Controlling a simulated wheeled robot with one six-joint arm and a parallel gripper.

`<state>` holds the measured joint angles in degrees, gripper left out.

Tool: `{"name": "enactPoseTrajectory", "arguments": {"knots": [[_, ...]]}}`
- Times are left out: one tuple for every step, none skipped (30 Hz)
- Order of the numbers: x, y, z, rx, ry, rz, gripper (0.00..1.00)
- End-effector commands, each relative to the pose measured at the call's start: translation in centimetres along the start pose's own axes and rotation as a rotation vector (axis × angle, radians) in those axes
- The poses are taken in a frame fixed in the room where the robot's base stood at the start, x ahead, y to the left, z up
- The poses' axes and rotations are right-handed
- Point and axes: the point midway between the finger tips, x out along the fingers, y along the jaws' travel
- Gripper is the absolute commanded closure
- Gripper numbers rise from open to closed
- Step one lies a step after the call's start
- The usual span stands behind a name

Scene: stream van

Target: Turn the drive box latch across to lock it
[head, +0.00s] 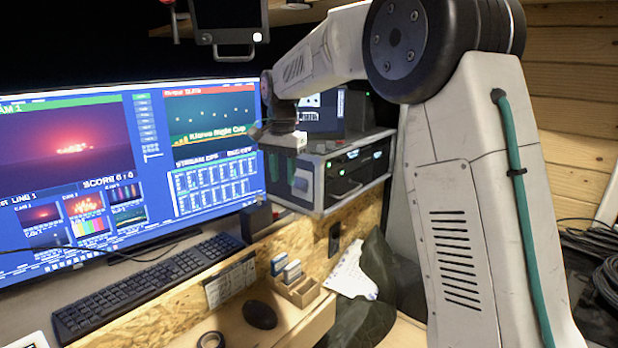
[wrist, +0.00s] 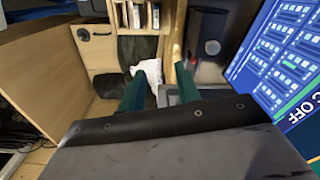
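A grey metal box with several lit drive slots (head: 357,163), which looks like the drive box, stands on the wooden ledge right of the monitor in the head view. I cannot make out its latch for certain; my gripper covers the box's left end. My gripper (head: 284,162) is at that left end, pointing down, and I cannot tell whether it touches. In the wrist view its two green fingers (wrist: 160,78) stand apart with nothing held between them. A grey edge shows low behind the right finger; I cannot tell what it belongs to.
A large monitor (head: 120,165) stands left of my gripper. Below are a keyboard (head: 150,285), a black mouse (head: 260,314) and a small wooden card holder (head: 297,290). A white crumpled cloth or paper (head: 351,274) lies right of it. A dark speaker (wrist: 208,42) shows in the wrist view.

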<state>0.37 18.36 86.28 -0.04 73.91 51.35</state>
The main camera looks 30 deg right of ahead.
Motion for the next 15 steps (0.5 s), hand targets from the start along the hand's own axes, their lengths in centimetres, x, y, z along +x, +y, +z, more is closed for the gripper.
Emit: {"name": "enactPoseTrajectory", "arguments": {"knots": [[-0.6,0.8,0.6,-0.018,0.003,-0.003,0.67],[-0.9,1.2,1.0,-0.031,0.003,-0.004,0.67],[-1.2,1.8,1.4,-0.046,0.005,-0.005,0.67],[-1.4,2.2,1.8,-0.058,0.005,-0.006,0.67],[-1.7,2.6,2.1,-0.070,0.006,-0.007,0.67],[-2.0,3.2,2.6,-0.086,0.007,-0.008,0.67],[-2.2,3.6,3.0,-0.098,0.008,-0.009,0.67],[-2.4,4.1,3.3,-0.110,0.009,-0.009,0.67],[-2.7,4.7,3.8,-0.126,0.010,-0.011,0.67],[-2.8,5.1,4.1,-0.138,0.011,-0.011,0.67],[-3.0,5.6,4.5,-0.150,0.012,-0.012,0.67],[-3.2,6.2,5.0,-0.166,0.013,-0.013,0.67],[-3.4,6.6,5.3,-0.177,0.014,-0.014,0.67],[-3.5,7.1,5.7,-0.190,0.015,-0.014,0.67],[-3.8,7.7,6.2,-0.205,0.016,-0.016,0.67]]}}
